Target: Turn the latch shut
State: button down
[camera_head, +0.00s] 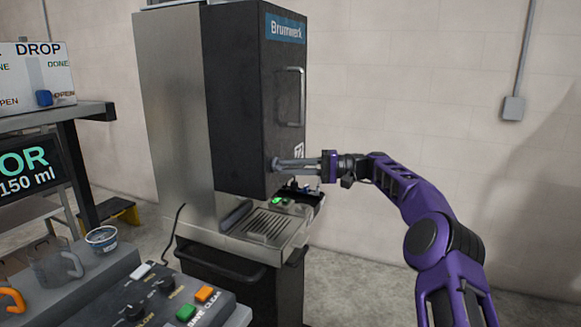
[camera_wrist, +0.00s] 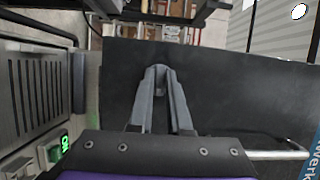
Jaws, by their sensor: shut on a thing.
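The latch (camera_wrist: 160,72) is a small grey knob on the black door (camera_head: 240,90) of the tall dispenser, low near the door's front edge. Mostly my fingers hide it, so I cannot tell which way it is turned. My gripper (camera_head: 278,165) reaches in from the right, with its two grey fingers pointing at the door. In the wrist view my gripper (camera_wrist: 158,75) has its fingertips close together around the latch, against the dark door panel.
A vertical bar handle (camera_head: 292,97) stands out from the door above my gripper. Below is a drip tray (camera_head: 267,226) with a lit green button (camera_head: 278,200). A control panel (camera_head: 160,300) with knobs fills the lower left. The wall side at right is clear.

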jog(key=c, duration=0.9)
grip_release()
jog(key=shift+o, duration=0.2)
jog(key=shift+d, duration=0.1)
